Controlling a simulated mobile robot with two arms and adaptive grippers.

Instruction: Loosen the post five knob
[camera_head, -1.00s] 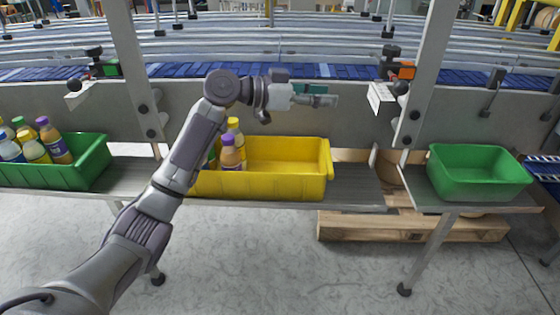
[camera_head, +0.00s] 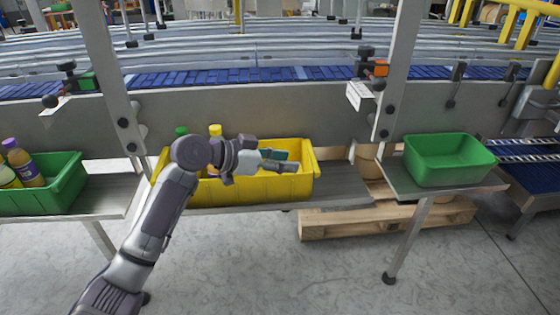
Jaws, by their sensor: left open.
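Two grey posts stand in front of the conveyor, a left post (camera_head: 107,75) and a right post (camera_head: 398,70). Each carries round black knobs: the left post has a lower knob (camera_head: 131,147), and the right post has a knob (camera_head: 379,84) by its sensor bracket and a lower knob (camera_head: 383,134). I cannot read any post number, so I cannot tell which post is five. My left gripper (camera_head: 285,161) is open and empty, overlapping the yellow bin in the picture, left of and below the right post's knobs. It touches no knob. My right gripper is out of view.
A yellow bin (camera_head: 260,190) with bottles sits on the middle shelf. A green bin (camera_head: 62,190) with bottles is at the left, and an empty green bin (camera_head: 450,170) at the right. A wooden pallet (camera_head: 340,223) lies below. The floor in front is clear.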

